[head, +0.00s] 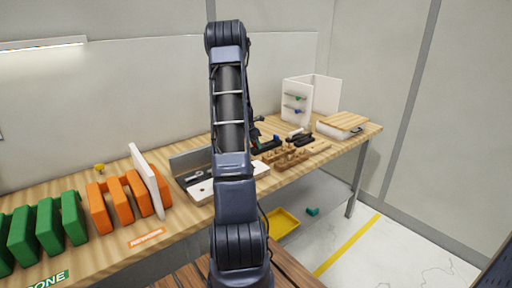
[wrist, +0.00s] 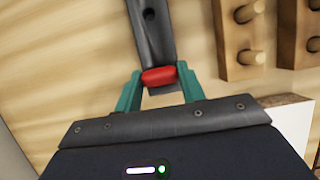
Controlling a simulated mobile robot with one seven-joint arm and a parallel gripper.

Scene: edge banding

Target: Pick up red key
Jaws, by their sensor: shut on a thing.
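The red key (wrist: 158,77) shows in the wrist view as a small rounded red piece between the two teal fingers of my gripper (wrist: 158,84). The gripper is shut on it, with one finger against each side. A dark grey bar (wrist: 152,35) with a round hole lies at the red key, running up and away from it. I cannot tell whether the bar is joined to the key. In the head view my own arm hides the gripper and the key.
Wooden peg blocks (wrist: 240,38) stand right of the gripper; they also show on the workbench (head: 70,185) in the head view. Orange holders (head: 118,200) and green holders (head: 48,224) stand left. A yellow tray (head: 283,222) lies below.

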